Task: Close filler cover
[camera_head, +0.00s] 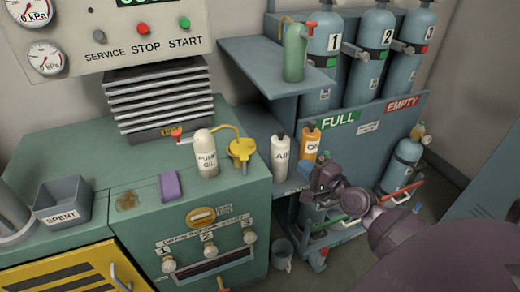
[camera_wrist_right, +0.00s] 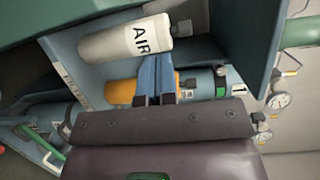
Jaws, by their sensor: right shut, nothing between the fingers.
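A yellow round fitting (camera_head: 241,149), which looks like the filler with its cover, sits on the green bench top (camera_head: 100,158) near its right edge. I cannot tell clearly whether its cover is raised. A white PUMP OIL bottle (camera_head: 206,157) stands just left of it. My right gripper (camera_head: 312,172) is to the right of the fitting, apart from it, in front of the shelf with the bottles. In the right wrist view its blue fingers (camera_wrist_right: 156,78) are together and empty, in front of the AIR bottle (camera_wrist_right: 125,39) and an orange bottle (camera_wrist_right: 122,91). My left gripper is not in view.
A purple block (camera_head: 171,186) and a grey SPENT bin (camera_head: 63,203) are on the bench. Numbered cylinders (camera_head: 325,48) stand behind. A green bottle (camera_head: 295,55) stands on the upper shelf.

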